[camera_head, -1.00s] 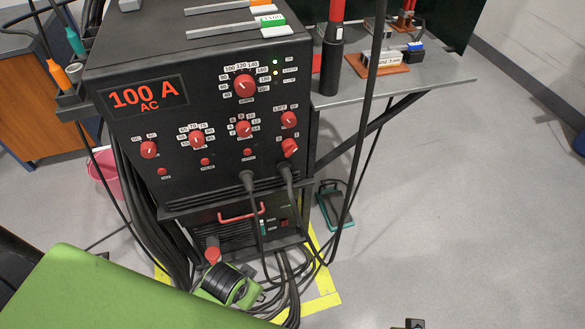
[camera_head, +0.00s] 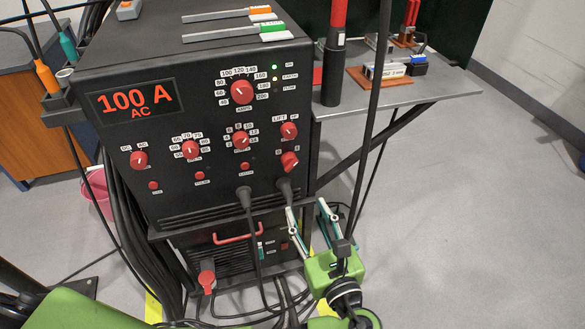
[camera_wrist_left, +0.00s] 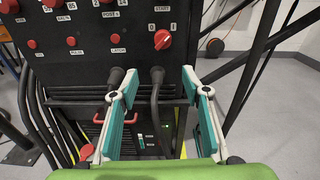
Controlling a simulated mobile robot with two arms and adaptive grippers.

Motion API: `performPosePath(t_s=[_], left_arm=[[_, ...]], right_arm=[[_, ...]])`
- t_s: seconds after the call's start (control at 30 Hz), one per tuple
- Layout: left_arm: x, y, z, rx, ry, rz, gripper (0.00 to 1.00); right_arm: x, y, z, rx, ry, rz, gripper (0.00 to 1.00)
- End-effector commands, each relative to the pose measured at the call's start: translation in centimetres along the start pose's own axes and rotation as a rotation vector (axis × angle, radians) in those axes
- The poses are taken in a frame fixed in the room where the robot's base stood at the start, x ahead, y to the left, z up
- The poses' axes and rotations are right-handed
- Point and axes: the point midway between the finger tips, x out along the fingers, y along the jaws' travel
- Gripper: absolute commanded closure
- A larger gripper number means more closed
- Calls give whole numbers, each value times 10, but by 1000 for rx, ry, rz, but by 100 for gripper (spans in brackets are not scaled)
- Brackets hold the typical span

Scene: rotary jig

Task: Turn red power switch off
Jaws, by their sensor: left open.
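The red power switch (camera_head: 289,161) is a rotary knob at the lower right of the black welding machine's front panel (camera_head: 220,205). In the left wrist view the knob (camera_wrist_left: 162,40) sits below the labels 0 and 1, tilted toward the upper right. My left gripper (camera_head: 306,208) is open and empty, its fingers pointing up toward the panel. It is below the switch and apart from it. In the left wrist view the open fingers (camera_wrist_left: 158,75) frame the cable plugs under the switch. My right gripper is not in view.
Two black cable plugs (camera_wrist_left: 157,77) hang from the panel just below the switch. Other red knobs (camera_head: 241,140) lie to its left. A thick black cable (camera_head: 369,130) and a metal shelf (camera_head: 440,90) stand to the right. Floor farther right is clear.

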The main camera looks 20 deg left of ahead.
Motion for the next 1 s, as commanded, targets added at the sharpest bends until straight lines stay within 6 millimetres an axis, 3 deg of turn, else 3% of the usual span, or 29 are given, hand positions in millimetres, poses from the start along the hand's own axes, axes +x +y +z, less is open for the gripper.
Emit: performPosePath(t_s=[0.23,0.7,1.0], left_arm=[[12,-6,10,51,-56,-11,57],[107,-6,13,50,-52,-10,57],[134,-7,15,49,-49,-11,57]], right_arm=[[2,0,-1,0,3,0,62],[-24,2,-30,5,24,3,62],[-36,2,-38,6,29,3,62]])
